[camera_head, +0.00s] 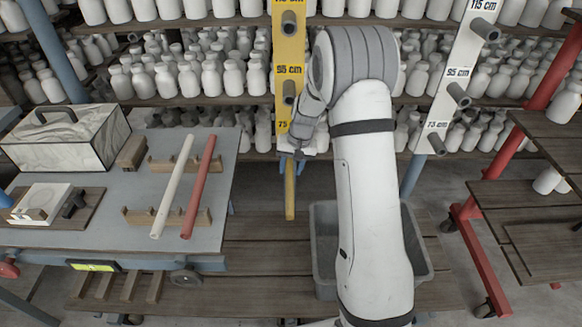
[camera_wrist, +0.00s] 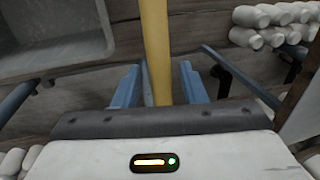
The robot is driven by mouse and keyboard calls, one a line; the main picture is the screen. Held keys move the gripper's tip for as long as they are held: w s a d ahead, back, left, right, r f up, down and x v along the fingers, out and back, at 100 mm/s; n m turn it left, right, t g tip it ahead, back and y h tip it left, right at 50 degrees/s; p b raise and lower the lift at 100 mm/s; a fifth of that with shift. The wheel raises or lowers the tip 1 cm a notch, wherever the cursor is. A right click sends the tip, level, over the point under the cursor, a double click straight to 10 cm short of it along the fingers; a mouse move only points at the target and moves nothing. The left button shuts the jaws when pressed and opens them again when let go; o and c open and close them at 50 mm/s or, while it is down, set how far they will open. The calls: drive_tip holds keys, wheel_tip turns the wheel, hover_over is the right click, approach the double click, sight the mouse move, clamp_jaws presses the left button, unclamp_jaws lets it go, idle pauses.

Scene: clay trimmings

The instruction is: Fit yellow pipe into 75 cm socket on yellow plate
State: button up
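The yellow plate (camera_head: 287,45) stands upright at the back, with grey sockets and labels for 95 cm and 75. The yellow pipe (camera_head: 290,192) sticks out from the plate's lower end, its free end toward the head camera. Its far end is near the 75 label. The socket there is hidden by my gripper, so I cannot tell how deep the pipe sits. My gripper (camera_head: 296,150) is around the pipe close to the plate. In the wrist view, the pipe (camera_wrist: 157,45) runs between the two blue fingers (camera_wrist: 160,85), with a narrow gap on each side.
A white plate (camera_head: 455,85) with sockets stands at the right. A cart (camera_head: 110,215) at the left holds a white pipe (camera_head: 172,190), a red pipe (camera_head: 202,185) and a marbled box (camera_head: 65,140). A grey bin (camera_head: 325,250) is behind my arm. Shelves of white bottles fill the back.

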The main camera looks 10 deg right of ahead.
drive_tip(key=shift+o, duration=0.7)
wheel_tip(320, 180, up, 8)
drive_tip(key=d, duration=0.1)
drive_tip(key=shift+s+d+f, duration=0.2)
drive_tip(key=shift+d, duration=0.05)
drive_tip(key=s+a+r+n+t+h+p, duration=0.1)
drive_tip(key=s+r+p, duration=0.2)
drive_tip(key=s+r, duration=1.05)
drive_tip(key=s+r+n+t+h+p, duration=0.1)
drive_tip(key=s+r+p, duration=0.2)
drive_tip(key=s, duration=1.3)
drive_tip(key=shift+s+r, duration=0.25)
drive_tip(key=shift+r, duration=0.4)
